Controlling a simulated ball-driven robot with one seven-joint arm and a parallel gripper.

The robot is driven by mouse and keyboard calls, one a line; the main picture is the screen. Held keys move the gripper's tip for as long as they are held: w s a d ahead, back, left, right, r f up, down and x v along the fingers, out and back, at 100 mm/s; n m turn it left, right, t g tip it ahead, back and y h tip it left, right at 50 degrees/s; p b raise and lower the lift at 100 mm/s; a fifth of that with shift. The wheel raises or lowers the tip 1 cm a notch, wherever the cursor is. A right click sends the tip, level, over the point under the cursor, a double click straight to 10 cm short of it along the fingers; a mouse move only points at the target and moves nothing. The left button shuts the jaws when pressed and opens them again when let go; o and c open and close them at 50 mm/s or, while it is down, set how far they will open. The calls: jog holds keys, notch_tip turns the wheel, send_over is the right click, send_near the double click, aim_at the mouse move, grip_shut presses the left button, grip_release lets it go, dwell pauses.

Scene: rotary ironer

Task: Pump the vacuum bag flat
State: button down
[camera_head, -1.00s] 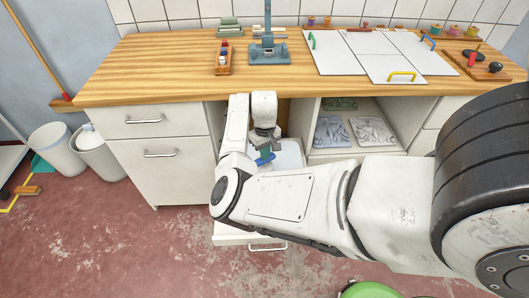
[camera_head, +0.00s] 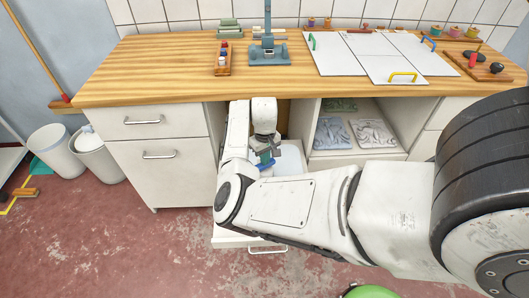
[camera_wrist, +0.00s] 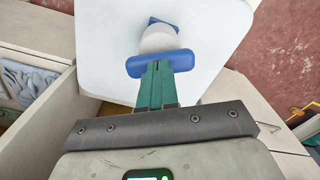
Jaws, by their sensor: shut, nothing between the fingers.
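The white vacuum bag (camera_head: 291,158) lies in the pulled-out lower compartment of the counter; it also shows as a pale flat sheet in the wrist view (camera_wrist: 212,42). On it stands a pump with a white body (camera_wrist: 157,38) and a blue bar handle (camera_wrist: 183,62). The handle shows partly behind my arm in the head view (camera_head: 265,166). My gripper (camera_wrist: 156,70) has its green fingers together, with tips at the handle's near side. They look pressed against the handle or just at it, not around it. My arm hides much of the bag and drawer.
The drawer front with its handle (camera_head: 267,249) stands out over the red floor. An open shelf (camera_head: 360,153) to the right holds patterned packs. The wooden counter (camera_head: 165,75) above carries a grey stand (camera_head: 269,52) and white boards (camera_head: 375,55).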

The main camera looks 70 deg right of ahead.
jog(key=shift+r, duration=0.1)
jog(key=shift+r+p, duration=2.15)
jog(key=shift+p, duration=0.3)
jog(key=shift+f, duration=0.1)
jog(key=shift+f+b, duration=2)
jog(key=shift+f, duration=0.95)
jog(key=shift+r, duration=0.2)
jog(key=shift+r+p, duration=2.15)
jog(key=shift+p, duration=0.25)
jog(key=shift+f, duration=0.15)
